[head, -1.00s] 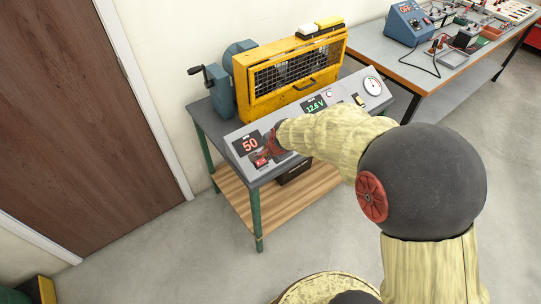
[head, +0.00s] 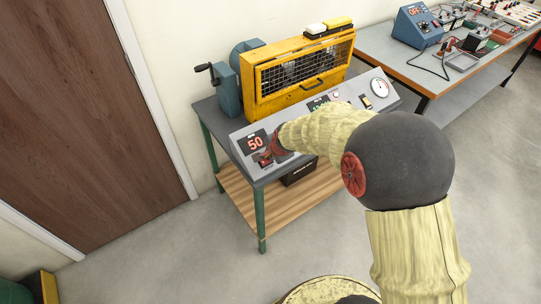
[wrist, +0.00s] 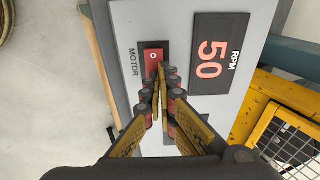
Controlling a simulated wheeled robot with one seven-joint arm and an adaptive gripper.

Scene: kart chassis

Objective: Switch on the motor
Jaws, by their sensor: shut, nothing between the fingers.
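The red motor switch (wrist: 153,58) sits on the grey control panel (wrist: 182,17) beside the printed word MOTOR, and a white "O" shows on it. My gripper (wrist: 161,78) is shut and empty. Its fingertips are right at the switch and cover part of it; I cannot tell whether they touch it. In the head view my gripper (head: 268,154) is over the left end of the panel, below the RPM display (head: 255,142). The display also shows in the wrist view (wrist: 211,60) and reads 50.
A yellow mesh-fronted guard (head: 298,76) and a blue hand-cranked machine (head: 228,88) stand behind the panel. A round gauge (head: 380,87) is at the panel's right end. A second bench (head: 455,75) with a blue power unit (head: 416,25) stands at the right.

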